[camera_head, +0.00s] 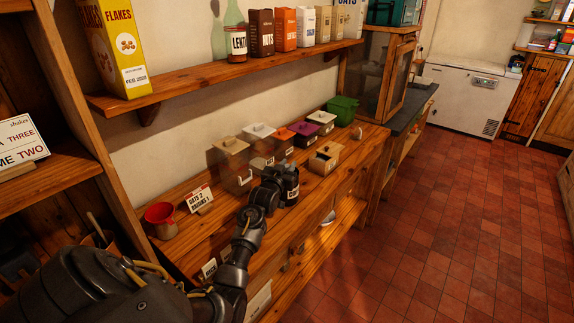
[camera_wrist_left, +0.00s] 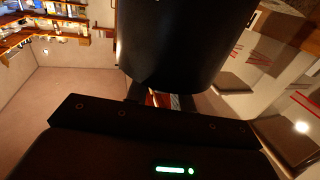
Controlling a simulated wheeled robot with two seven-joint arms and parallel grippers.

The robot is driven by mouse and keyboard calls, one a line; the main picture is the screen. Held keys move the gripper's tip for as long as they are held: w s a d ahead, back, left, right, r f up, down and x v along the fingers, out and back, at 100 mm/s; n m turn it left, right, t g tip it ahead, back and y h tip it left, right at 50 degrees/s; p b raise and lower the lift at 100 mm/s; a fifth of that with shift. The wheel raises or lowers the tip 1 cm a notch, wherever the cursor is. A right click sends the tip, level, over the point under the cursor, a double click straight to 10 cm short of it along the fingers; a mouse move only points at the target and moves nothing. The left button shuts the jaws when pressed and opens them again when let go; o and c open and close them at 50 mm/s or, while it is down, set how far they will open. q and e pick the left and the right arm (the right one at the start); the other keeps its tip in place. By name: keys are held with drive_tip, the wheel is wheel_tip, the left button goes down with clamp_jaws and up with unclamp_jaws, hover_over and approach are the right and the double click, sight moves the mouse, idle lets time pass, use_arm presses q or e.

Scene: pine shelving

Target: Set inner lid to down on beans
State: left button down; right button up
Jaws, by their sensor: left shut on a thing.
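My left arm reaches in from the lower left in the head view. Its gripper (camera_head: 282,178) is at the front of the wooden counter, at a dark canister with a pale label (camera_head: 292,192). The label is too small to read, so I cannot tell if it is the beans. In the left wrist view a large black rounded body (camera_wrist_left: 170,45) fills the top middle, close to the gripper. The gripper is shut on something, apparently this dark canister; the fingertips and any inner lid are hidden. My right gripper is out of view.
Lidded bins line the wall: beige (camera_head: 230,146), white (camera_head: 259,131), orange (camera_head: 284,135), purple (camera_head: 304,129) and others. A tan box (camera_head: 324,158) stands right of the gripper. A shelf (camera_head: 230,72) runs above.

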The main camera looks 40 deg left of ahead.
use_arm(q)
drive_tip(key=shift+f, duration=0.7)
drive_tip(key=shift+w+a, duration=0.1)
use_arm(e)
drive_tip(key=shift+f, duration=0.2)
use_arm(q)
drive_tip(key=c, duration=1.2)
unclamp_jaws()
drive_tip(key=shift+r, duration=0.15)
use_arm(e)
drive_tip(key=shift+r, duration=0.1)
use_arm(q)
drive_tip(key=shift+s+p, duration=0.3)
drive_tip(key=shift+p, duration=0.15)
drive_tip(key=p+v, duration=0.6)
drive_tip(key=v, duration=0.4)
drive_tip(key=shift+s+p, duration=0.15)
drive_tip(key=shift+p, duration=0.2)
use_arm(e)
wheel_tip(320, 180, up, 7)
use_arm(q)
drive_tip(key=shift+c, duration=0.4)
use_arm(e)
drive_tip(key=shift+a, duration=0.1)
